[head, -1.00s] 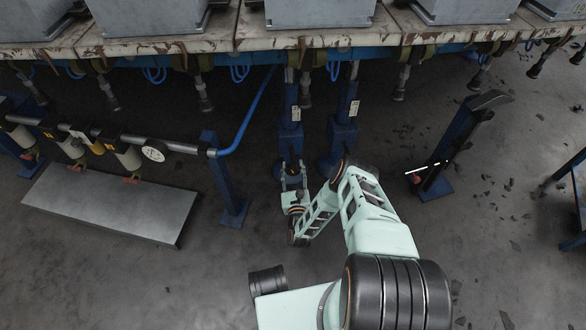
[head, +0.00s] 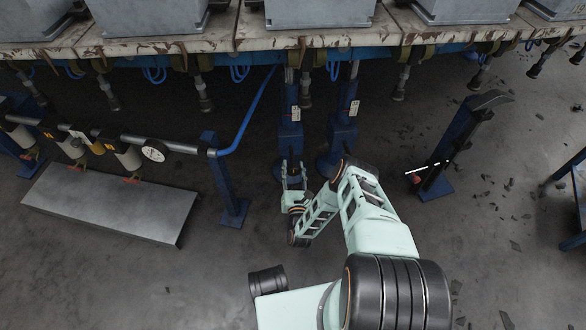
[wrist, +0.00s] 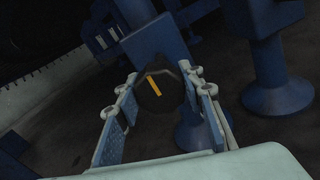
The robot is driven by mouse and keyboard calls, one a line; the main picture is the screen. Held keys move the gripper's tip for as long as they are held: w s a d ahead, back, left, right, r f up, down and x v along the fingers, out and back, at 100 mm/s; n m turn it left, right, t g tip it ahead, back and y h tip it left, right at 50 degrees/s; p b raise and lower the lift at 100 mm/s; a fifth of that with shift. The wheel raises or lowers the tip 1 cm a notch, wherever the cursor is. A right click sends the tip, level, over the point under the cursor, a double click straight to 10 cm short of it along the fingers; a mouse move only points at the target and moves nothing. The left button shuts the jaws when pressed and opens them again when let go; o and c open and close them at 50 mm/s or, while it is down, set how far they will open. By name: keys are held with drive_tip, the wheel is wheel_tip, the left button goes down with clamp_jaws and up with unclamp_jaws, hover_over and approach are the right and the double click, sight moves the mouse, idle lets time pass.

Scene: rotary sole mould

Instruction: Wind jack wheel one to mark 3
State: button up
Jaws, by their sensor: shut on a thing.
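Two blue jack columns stand under the machine's edge, a left jack (head: 290,130) and a right jack (head: 342,132), each with a white tag. My gripper (head: 293,172) is at the lower front of the left jack. In the wrist view my gripper (wrist: 160,115) has its two pads on either side of a dark round wheel (wrist: 160,92) with a yellow mark, in front of a blue jack body (wrist: 157,50). It is shut on this wheel. The yellow mark slants slightly from upright. I cannot read any numbered marks.
A blue post (head: 228,185) with a pipe stands left, beside a grey platform (head: 110,205). A blue stand with a red knob (head: 415,178) is at right. The machine's worn table edge (head: 330,36) overhangs the jacks. Dark debris litters the floor at right.

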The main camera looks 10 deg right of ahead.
drive_tip(key=shift+r, duration=0.1)
drive_tip(key=o, duration=1.2)
drive_tip(key=shift+c, duration=0.2)
wheel_tip(320, 180, up, 10)
drive_tip(key=shift+f, duration=0.1)
